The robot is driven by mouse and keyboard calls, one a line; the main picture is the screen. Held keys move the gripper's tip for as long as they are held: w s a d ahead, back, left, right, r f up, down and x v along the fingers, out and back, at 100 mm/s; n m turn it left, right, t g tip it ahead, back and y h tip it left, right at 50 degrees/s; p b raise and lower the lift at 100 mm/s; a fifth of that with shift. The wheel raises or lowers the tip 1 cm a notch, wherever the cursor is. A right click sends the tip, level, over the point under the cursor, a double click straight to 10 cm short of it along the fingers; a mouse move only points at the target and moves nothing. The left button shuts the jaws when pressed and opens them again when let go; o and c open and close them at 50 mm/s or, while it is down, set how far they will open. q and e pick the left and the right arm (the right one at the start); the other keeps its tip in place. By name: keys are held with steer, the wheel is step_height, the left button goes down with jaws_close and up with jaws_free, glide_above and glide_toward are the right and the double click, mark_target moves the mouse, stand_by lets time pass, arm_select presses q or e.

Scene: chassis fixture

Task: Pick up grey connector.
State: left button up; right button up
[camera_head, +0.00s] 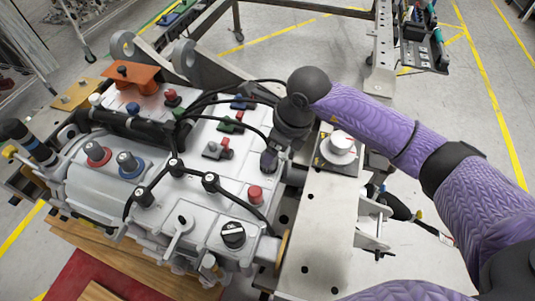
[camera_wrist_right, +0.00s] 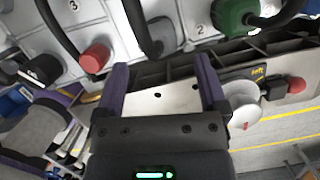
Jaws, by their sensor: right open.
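The grey connector (camera_head: 213,150) sits on the white top of the chassis in the head view, beside a small red part. In the right wrist view, a grey connector (camera_wrist_right: 160,38) with a dark upper part is ahead of the fingers, near the number 2. My right gripper (camera_head: 269,160) is at the right edge of the chassis top, to the right of the grey connector and apart from it. In the wrist view its two fingers (camera_wrist_right: 162,75) are spread with nothing between them. My left gripper is not in view.
A green connector (camera_wrist_right: 235,15) is to the right of the grey one in the wrist view. A red knob (camera_head: 255,194) and a black knob (camera_head: 232,235) stand near the chassis front. Black cables (camera_head: 225,105) arch over the top. A white round part (camera_head: 341,143) is on the right-hand plate.

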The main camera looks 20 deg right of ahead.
mark_target(272, 169)
steer(key=b+x, duration=0.1)
steer(key=x, duration=0.4)
steer(key=shift+w+a+f, duration=0.1)
steer(key=shift+w+a, duration=0.05)
steer(key=shift+a, duration=0.1)
steer(key=shift+c, duration=0.2)
jaws_close()
